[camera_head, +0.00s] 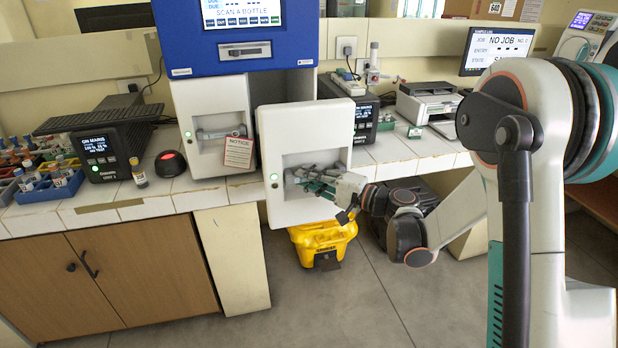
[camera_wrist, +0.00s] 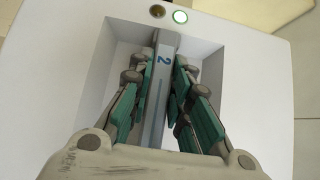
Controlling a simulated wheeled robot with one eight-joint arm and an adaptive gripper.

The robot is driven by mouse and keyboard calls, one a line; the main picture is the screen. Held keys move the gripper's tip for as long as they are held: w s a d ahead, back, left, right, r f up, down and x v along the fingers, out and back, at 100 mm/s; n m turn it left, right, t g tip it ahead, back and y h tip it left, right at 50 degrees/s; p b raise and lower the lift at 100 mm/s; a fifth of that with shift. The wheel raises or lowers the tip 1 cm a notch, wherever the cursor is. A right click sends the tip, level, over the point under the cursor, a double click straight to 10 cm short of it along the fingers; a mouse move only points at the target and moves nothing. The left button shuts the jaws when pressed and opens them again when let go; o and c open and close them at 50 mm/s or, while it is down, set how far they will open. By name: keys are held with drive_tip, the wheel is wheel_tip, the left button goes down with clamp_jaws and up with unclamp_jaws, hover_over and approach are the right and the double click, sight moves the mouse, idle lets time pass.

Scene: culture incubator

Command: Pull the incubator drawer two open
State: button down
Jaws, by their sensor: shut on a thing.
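The incubator (camera_head: 230,40) has a blue top with a screen and white drawer fronts below. The white front of drawer two (camera_head: 303,125) stands well forward of the incubator body, out past the counter edge. It also shows in the wrist view (camera_wrist: 75,75). The drawer's inside is hidden.
The other drawer (camera_head: 212,100), left, sits back in the body with a notice tag (camera_head: 238,153). A yellow bin (camera_head: 322,240) stands on the floor below drawer two. Bottle racks (camera_head: 48,187) and a black device (camera_head: 105,145) are on the counter. Floor in front is clear.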

drive_tip(key=c, duration=1.5)
unclamp_jaws()
drive_tip(key=shift+d, duration=0.1)
drive_tip(key=v, duration=1.2)
drive_tip(key=shift+f, duration=0.1)
drive_tip(key=shift+a, duration=0.2)
